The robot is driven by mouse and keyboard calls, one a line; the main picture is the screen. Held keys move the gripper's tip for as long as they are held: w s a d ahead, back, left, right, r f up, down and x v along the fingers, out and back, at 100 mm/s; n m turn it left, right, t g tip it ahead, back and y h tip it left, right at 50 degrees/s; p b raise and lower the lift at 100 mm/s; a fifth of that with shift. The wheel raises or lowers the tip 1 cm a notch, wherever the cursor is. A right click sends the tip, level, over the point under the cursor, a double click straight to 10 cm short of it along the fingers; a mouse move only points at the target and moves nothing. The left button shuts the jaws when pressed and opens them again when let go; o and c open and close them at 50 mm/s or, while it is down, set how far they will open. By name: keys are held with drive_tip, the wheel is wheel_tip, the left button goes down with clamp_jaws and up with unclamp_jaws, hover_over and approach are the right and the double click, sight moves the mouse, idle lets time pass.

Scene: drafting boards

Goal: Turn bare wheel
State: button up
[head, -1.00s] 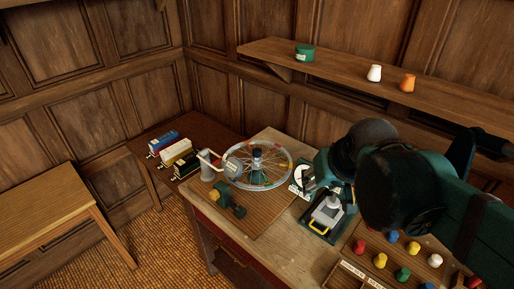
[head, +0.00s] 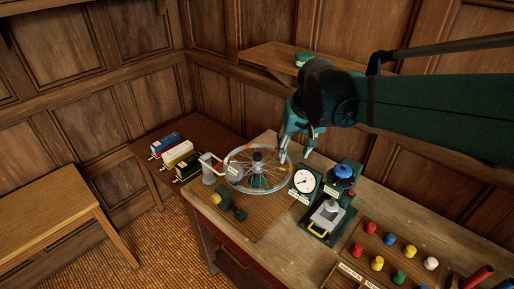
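The bare wheel (head: 258,168) lies flat on the bench, with thin spokes, a pale rim with coloured marks, and a dark hub standing up at its centre. My gripper (head: 295,157) points down near the wheel's right rim, in front of the wall shelf. Its two fingers are spread apart with nothing seen between them. I cannot tell whether the left finger touches the rim.
A dial gauge (head: 304,181) stands close right of the wheel, beside a green press (head: 328,215). A grey cylinder (head: 208,170) with an arm stands at the wheel's left. A green clamp-like tool (head: 231,206) lies in front. Several coloured knobs fill a board (head: 408,275) at lower right.

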drive_tip(key=w+a+f+g+p, duration=0.25)
drive_tip(key=w+a, duration=0.25)
drive_tip(key=w, duration=0.6)
drive_tip(key=g+p, duration=0.1)
drive_tip(key=p, duration=0.1)
hover_over(258, 154)
drive_tip(key=f, duration=0.6)
drive_tip(key=shift+s+f, duration=0.1)
drive_tip(key=shift+s, duration=0.1)
drive_tip(key=shift+w+a+f, duration=0.1)
drive_tip(key=shift+w+f, duration=0.1)
drive_tip(key=shift+f, duration=0.05)
drive_tip(key=shift+f, duration=0.15)
drive_tip(key=shift+f+p, duration=0.3)
drive_tip(key=shift+f, duration=3.45)
drive_tip(key=shift+c, duration=0.3)
drive_tip(key=c, duration=1.2)
